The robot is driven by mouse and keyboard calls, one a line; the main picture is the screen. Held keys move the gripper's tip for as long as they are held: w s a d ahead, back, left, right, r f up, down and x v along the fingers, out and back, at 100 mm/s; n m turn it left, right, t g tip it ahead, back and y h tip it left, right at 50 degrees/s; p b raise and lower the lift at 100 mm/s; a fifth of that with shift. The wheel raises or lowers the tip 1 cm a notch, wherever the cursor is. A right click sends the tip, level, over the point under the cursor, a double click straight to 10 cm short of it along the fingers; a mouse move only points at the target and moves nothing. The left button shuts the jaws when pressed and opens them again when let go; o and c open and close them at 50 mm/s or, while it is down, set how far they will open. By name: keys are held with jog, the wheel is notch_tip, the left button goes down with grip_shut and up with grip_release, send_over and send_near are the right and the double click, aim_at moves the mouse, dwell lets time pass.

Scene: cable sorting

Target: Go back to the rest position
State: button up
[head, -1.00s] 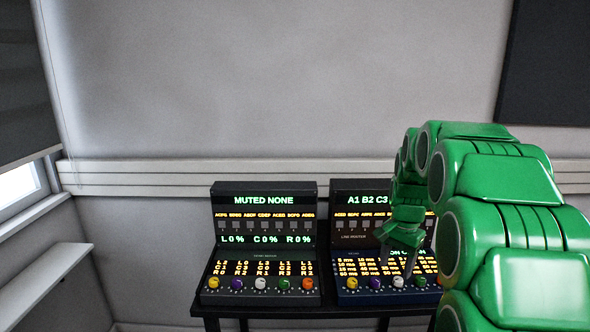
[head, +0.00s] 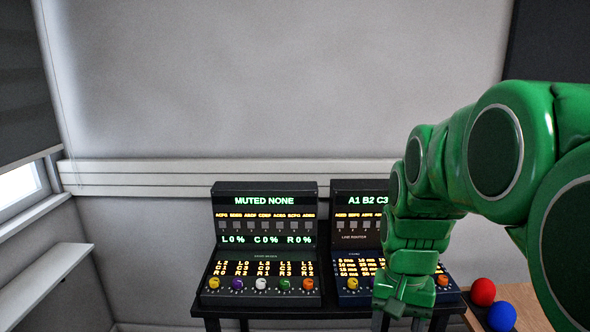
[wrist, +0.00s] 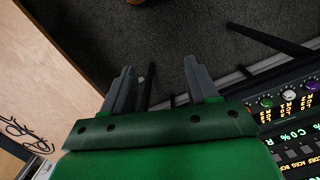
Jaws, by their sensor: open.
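My gripper (head: 403,308) is at the end of my green arm, in front of the right console (head: 352,240) in the head view. It hides much of that console's lower panel. In the wrist view, the two grey fingers of my gripper (wrist: 160,88) stand apart with nothing between them. The dark floor shows beyond them. The left console (head: 264,245) reads "MUTED NONE" and is in full view. The right console shows "A1 B2 C3" with the rest hidden by my arm.
Both consoles stand on a black table (head: 285,312). A red ball (head: 483,292) and a blue ball (head: 501,316) sit at the lower right, by a wooden surface (head: 530,315). Thin black cables (wrist: 25,130) lie at the left in the wrist view. A wall shelf (head: 40,285) is at left.

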jog(key=s+a+f+n, duration=0.1)
jog(key=s+n, duration=0.1)
jog(key=s, duration=0.6)
jog(key=s+a+f+n, duration=0.1)
jog(key=s, duration=0.8)
jog(key=shift+s+a+f+n+g, duration=0.25)
jog(key=shift+f+n+g, duration=0.05)
jog(key=shift+f+n, duration=0.1)
